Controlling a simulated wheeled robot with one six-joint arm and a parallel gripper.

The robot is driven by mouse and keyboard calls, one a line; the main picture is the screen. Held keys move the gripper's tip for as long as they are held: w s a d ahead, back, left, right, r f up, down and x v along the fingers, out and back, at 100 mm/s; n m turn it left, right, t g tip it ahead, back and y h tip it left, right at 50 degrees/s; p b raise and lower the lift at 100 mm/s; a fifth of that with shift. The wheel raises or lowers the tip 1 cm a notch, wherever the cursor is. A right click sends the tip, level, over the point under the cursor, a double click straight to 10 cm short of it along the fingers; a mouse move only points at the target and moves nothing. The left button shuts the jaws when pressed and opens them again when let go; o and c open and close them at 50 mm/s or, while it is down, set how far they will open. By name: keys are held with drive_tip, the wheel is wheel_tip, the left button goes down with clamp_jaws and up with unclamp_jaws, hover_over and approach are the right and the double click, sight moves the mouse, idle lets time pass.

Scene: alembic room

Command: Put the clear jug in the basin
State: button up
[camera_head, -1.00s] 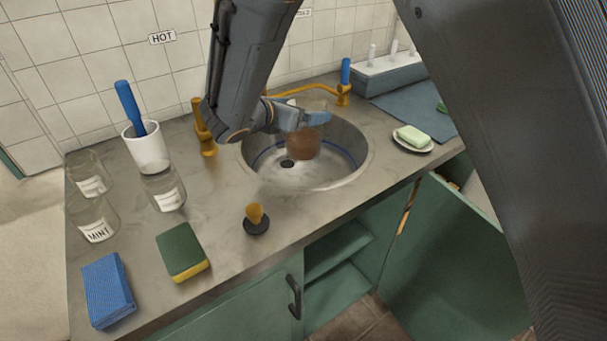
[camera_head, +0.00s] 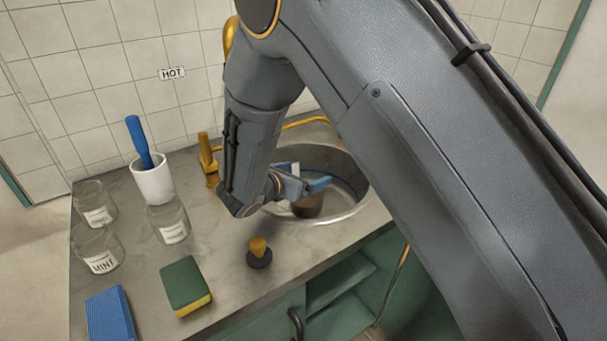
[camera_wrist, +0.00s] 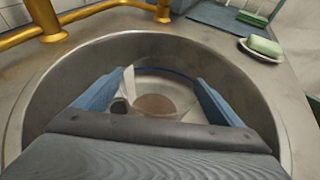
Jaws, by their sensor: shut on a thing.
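The clear jug (camera_head: 307,206) has brown contents in its lower part. It is inside the round steel basin (camera_head: 347,165), low in the bowl; I cannot tell whether its base touches the bottom. My gripper (camera_head: 306,184), with blue fingers, is shut on the jug near its top. In the wrist view the jug (camera_wrist: 155,106) shows between the two fingers (camera_wrist: 159,90), with the brown seen from above. The basin wall (camera_wrist: 55,85) surrounds them. My arm covers part of the basin in the head view.
A brass tap (camera_head: 208,160) stands at the basin's left. A soap dish (camera_wrist: 262,50) is at the right.

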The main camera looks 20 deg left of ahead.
drive_tip(key=shift+f, duration=0.1)
drive_tip(key=o, duration=1.9)
drive_tip(key=shift+c, duration=0.2)
drive_tip(key=b+v, duration=0.2)
drive_tip(key=v, duration=1)
